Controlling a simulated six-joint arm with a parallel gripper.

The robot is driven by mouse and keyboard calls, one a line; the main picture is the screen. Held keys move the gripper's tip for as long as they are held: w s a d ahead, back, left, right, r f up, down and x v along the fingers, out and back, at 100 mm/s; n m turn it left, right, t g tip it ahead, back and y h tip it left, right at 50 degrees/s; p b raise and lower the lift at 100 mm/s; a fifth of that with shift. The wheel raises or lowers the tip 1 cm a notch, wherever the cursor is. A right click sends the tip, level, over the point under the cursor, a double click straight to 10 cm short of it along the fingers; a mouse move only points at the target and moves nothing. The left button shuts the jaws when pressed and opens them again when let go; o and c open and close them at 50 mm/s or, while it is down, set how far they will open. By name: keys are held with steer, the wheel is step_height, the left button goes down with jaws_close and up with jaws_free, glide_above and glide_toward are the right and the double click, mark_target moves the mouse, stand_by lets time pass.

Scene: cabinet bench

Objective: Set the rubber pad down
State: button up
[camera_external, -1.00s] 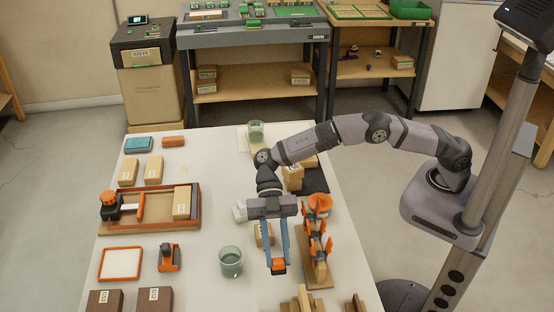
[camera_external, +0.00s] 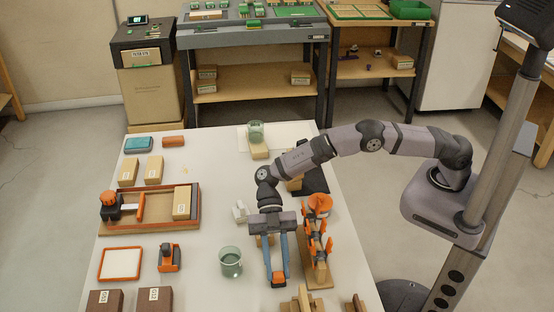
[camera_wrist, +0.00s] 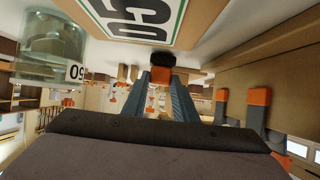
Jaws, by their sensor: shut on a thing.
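My gripper (camera_external: 278,282) points down over the near middle of the white table, its two blue fingers close together. In the wrist view the fingertips (camera_wrist: 161,78) are shut on a small piece with orange and dark faces, which I take to be the rubber pad (camera_wrist: 163,59). The pad is low, close to the tabletop; I cannot tell whether it touches it. A labelled wooden block (camera_wrist: 135,18) is close to the fingers in the wrist view.
A glass beaker (camera_external: 231,266) stands just left of my gripper. An orange-and-wood rack (camera_external: 316,245) stands close on the right. Wooden pieces (camera_external: 303,300) lie at the near edge. A wooden tray (camera_external: 150,226) and an orange-framed plate (camera_external: 121,250) are further left.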

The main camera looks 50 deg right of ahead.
steer(key=shift+f, duration=0.2)
steer(key=o, duration=1.1)
steer(key=shift+c, duration=0.2)
steer(key=shift+w+d+r, duration=0.1)
steer(key=shift+w+r, duration=0.05)
steer(key=shift+r, duration=0.15)
steer(key=b+v, duration=0.2)
steer(key=v, duration=0.9)
steer(key=shift+w+d, duration=0.2)
